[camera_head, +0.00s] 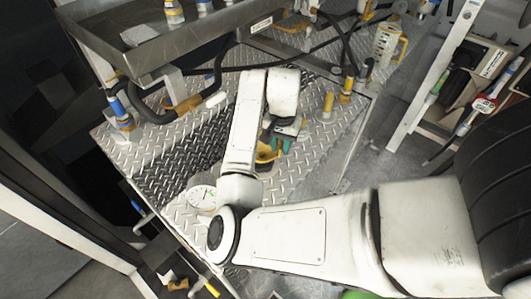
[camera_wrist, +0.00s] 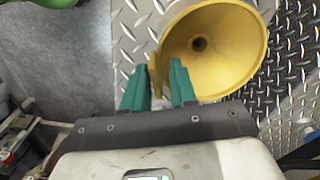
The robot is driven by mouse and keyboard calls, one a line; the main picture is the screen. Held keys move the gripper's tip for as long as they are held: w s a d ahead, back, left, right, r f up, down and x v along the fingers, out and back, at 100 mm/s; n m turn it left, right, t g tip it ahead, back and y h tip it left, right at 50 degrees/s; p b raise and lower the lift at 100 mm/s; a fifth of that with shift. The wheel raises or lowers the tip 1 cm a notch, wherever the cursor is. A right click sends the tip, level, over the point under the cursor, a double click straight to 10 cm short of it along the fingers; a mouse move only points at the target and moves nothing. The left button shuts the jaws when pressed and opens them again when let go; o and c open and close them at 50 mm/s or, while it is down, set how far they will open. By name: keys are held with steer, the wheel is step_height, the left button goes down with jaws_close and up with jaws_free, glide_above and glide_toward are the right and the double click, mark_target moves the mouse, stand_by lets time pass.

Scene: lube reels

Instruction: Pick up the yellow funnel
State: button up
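The yellow funnel (camera_head: 264,156) lies on the diamond-plate metal surface, partly hidden behind my arm in the head view. In the wrist view the funnel (camera_wrist: 225,45) shows its wide mouth and dark centre hole. My gripper (camera_wrist: 160,76) has two green fingers. They stand apart, with the left part of the funnel's rim between them; the right finger overlaps the inside of the funnel. A gap shows between rim and right finger; contact with the left finger is unclear. In the head view my gripper (camera_head: 281,144) is at the funnel's right side.
A round white gauge (camera_head: 201,196) sits at the plate's front left. A short yellow cylinder (camera_head: 328,104) stands right of the funnel. A metal tray (camera_head: 160,60) with hoses is behind at left. A clear jug (camera_head: 386,45) stands far right. Bare plate (camera_head: 325,150) lies right of the gripper.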

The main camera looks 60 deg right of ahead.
jaws_close()
stand_by(0.3)
